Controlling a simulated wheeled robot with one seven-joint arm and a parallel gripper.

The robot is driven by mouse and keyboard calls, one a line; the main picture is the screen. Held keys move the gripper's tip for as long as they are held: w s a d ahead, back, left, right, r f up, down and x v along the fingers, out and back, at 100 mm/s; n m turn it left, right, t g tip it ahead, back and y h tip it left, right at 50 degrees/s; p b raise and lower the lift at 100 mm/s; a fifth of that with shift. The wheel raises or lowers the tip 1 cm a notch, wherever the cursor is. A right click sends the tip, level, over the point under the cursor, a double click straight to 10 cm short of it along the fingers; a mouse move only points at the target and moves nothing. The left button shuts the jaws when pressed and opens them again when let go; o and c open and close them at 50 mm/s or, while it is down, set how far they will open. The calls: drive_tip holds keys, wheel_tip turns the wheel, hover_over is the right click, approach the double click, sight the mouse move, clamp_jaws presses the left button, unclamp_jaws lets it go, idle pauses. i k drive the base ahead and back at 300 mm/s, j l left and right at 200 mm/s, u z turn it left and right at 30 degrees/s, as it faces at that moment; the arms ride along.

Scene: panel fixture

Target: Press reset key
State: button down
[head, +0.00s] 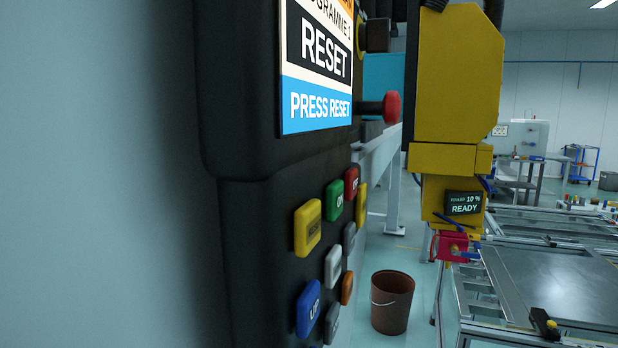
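A dark control panel (258,225) stands close on the left, seen at a steep angle. Its screen (318,70) reads "RESET" and "PRESS RESET". Below are several coloured keys: a yellow key (307,227) with a label too dim to read, a green "ON" key (334,200), a red key (351,183), a white key (333,265), a grey key (349,238), an orange key (347,288) and a blue "UP" key (308,308). I cannot tell which key is the reset key. My gripper is not in view.
A red knob (392,107) sticks out from the panel's right side. A yellow machine head (455,80) with a "READY" display (464,204) hangs to the right. A brown bucket (391,303) stands on the floor. A metal frame table (560,285) fills the lower right.

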sight(307, 218)
drive_tip(key=u, duration=0.4)
drive_tip(key=k+l+u, duration=0.1)
drive_tip(key=u, duration=0.3)
drive_tip(key=k+u, duration=0.15)
drive_tip(key=u, duration=0.25)
drive_tip(key=k+u, duration=0.1)
drive_tip(key=u, duration=0.25)
